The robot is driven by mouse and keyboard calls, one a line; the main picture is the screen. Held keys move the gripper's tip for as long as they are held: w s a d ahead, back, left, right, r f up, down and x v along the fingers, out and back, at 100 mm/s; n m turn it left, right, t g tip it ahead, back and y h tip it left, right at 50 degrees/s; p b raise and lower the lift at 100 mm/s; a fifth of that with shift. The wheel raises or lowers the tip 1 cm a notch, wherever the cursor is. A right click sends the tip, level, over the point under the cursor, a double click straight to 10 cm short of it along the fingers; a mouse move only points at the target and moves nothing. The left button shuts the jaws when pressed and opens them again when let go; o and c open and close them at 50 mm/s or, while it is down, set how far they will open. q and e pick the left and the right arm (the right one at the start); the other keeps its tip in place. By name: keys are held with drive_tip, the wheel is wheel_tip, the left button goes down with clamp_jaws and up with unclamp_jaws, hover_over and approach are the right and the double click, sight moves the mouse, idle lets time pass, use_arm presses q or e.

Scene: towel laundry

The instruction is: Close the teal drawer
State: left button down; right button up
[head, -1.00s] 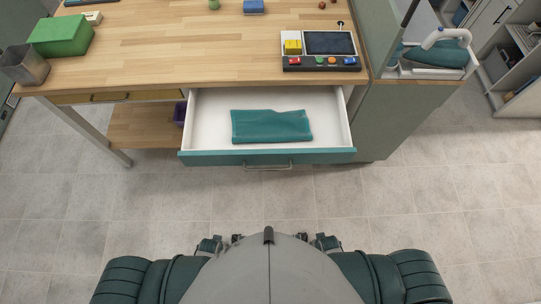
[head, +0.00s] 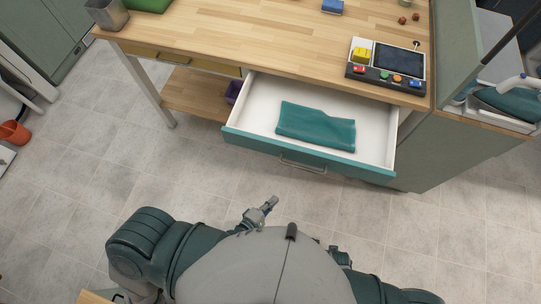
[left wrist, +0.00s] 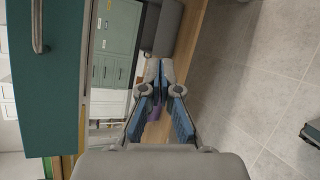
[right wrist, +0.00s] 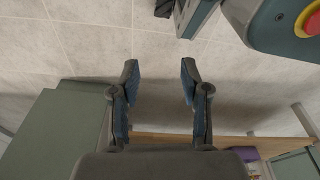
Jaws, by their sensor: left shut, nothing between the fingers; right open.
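The teal drawer (head: 310,158) stands pulled out below the wooden worktop, with a white inside and a grey bar handle (head: 303,164) on its front. A folded teal towel (head: 315,127) lies inside it. My left gripper (head: 273,202) is shut and empty, in front of the drawer and apart from its front. In the left wrist view, its fingertips (left wrist: 160,70) are together, and a teal front with a handle (left wrist: 75,90) is at the left. My right gripper (right wrist: 160,68) is open and empty in the right wrist view; in the head view my body mostly hides it.
A control panel (head: 388,64) with coloured buttons sits on the worktop (head: 270,40) above the drawer. A shut yellowish drawer (head: 180,59) is to the left. A grey-green cabinet side (head: 450,150) stands at the right. The tiled floor before the drawer is clear.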

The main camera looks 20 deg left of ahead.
use_arm(q)
wheel_tip(320, 180, up, 9)
drive_tip(key=a+n+t+y, duration=0.2)
drive_tip(key=n+t+y, duration=0.15)
drive_tip(key=n, duration=0.75)
drive_tip(key=n+t+y+p, duration=0.1)
drive_tip(key=n+y+p, duration=0.2)
drive_tip(key=n, duration=0.5)
approach(271, 150)
drive_tip(key=shift+h, duration=0.25)
drive_tip(key=w, duration=0.6)
drive_tip(key=shift+a, duration=0.15)
drive_tip(key=shift+w+a, duration=0.1)
drive_tip(key=shift+w, duration=0.55)
use_arm(e)
drive_tip(key=s+f, duration=0.4)
drive_tip(key=s, duration=0.2)
drive_tip(key=shift+d+f, duration=0.15)
drive_tip(key=shift+d, duration=0.25)
